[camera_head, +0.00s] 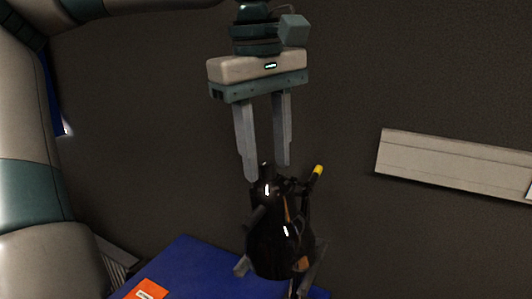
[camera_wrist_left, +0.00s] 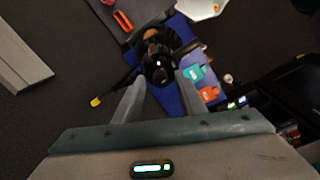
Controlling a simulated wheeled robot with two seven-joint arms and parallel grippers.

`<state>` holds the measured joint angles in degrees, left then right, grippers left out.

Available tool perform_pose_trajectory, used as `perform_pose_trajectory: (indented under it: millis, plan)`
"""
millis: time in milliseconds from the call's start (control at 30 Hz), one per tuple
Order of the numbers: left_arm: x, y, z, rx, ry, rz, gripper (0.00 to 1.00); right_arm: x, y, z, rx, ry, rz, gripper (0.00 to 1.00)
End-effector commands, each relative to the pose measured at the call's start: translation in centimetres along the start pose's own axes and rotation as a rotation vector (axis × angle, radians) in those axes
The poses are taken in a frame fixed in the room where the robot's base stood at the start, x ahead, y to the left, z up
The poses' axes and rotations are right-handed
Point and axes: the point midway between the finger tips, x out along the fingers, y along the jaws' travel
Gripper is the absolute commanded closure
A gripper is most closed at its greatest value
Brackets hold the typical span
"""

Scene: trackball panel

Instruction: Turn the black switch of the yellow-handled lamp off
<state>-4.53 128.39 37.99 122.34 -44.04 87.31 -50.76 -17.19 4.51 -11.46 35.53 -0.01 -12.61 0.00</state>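The black lamp (camera_head: 275,243) is below my left gripper (camera_head: 268,172) in the head view. A dark rod ending in a yellow tip (camera_head: 318,170) sticks up at its right. My left gripper points down, its fingers apart, with the lamp's narrow black top between or just beyond the tips; I cannot tell if they touch it. In the left wrist view the lamp's round black top (camera_wrist_left: 158,66) lies just past the open fingertips (camera_wrist_left: 160,80), and the yellow tip (camera_wrist_left: 96,101) is at the left. I cannot make out the switch or its setting. My right gripper is not in view.
A blue surface (camera_head: 195,265) lies under the lamp, with an orange piece (camera_head: 146,290) on it. Teal (camera_wrist_left: 194,73) and orange (camera_wrist_left: 208,94) pieces lie near the lamp in the wrist view. A pale long board (camera_head: 450,165) is at the right. Dark floor surrounds these.

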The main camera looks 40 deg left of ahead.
Motion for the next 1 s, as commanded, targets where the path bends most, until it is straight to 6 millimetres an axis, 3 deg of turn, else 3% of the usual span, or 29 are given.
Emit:
perform_pose_trajectory:
  millis: [567,767,1000]
  plan:
    - [-0.3,0.0,0.0,-0.002,0.000,-0.001,0.63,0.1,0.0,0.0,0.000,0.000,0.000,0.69]
    - [-2.1,0.1,0.0,-0.003,0.001,0.001,0.63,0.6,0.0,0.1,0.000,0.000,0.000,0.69]
    - [-6.3,0.0,0.0,-0.004,0.000,0.003,0.63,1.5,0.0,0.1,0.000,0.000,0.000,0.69]
